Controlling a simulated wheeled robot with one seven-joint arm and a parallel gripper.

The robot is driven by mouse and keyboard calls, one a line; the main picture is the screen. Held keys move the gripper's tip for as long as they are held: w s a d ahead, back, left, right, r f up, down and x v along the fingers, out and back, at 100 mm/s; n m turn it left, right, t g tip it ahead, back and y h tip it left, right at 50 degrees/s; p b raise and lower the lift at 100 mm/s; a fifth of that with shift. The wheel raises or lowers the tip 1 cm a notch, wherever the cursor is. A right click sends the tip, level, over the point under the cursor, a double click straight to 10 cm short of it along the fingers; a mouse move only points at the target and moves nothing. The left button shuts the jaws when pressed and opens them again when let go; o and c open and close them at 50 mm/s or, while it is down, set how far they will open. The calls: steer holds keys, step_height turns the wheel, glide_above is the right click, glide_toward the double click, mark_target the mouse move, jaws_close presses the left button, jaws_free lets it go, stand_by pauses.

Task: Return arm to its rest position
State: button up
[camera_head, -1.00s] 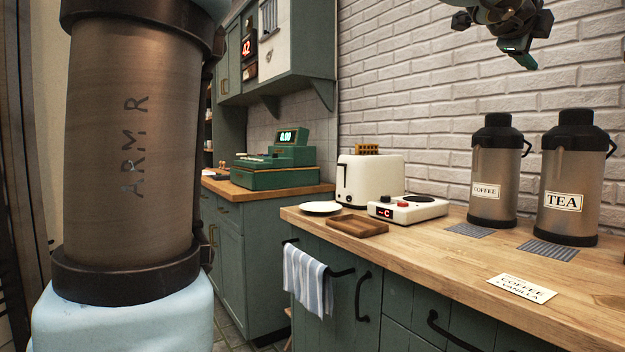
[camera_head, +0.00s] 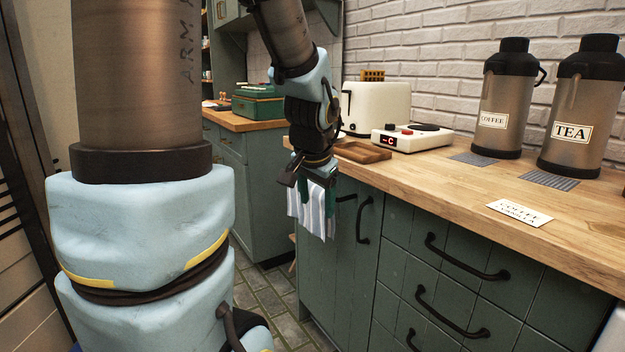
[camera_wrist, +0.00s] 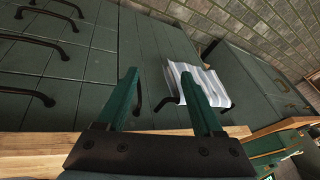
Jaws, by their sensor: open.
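My gripper (camera_head: 314,200) hangs low in front of the green cabinet, near the counter's left front corner. In the head view it overlaps the striped towel (camera_head: 305,220). In the wrist view its two green fingers (camera_wrist: 161,82) are spread apart with nothing between them. The towel (camera_wrist: 191,80) hangs on a dark handle and appears behind the right finger; I cannot tell whether they touch. My arm comes down from the top of the head view, in front of the toaster's left side.
The wooden counter (camera_head: 450,190) holds a toaster (camera_head: 376,107), a wooden tray (camera_head: 362,152), a hot plate (camera_head: 412,138), coffee (camera_head: 501,100) and tea (camera_head: 580,105) dispensers, and a label card (camera_head: 519,213). Dark handles (camera_head: 465,260) stick out from the cabinet front. Floor (camera_head: 280,305) shows at lower left.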

steer(key=s+a+f+n+g, duration=0.4)
steer(key=s+a+f+n, duration=0.35)
steer(key=s, duration=0.35)
step_height(320, 180, up, 14)
steer(key=w+m+p, duration=0.1)
steer(key=p, duration=1.2)
steer(key=shift+f+t+p, duration=0.15)
steer(key=shift+t+p, duration=0.15)
steer(key=shift+c, duration=0.4)
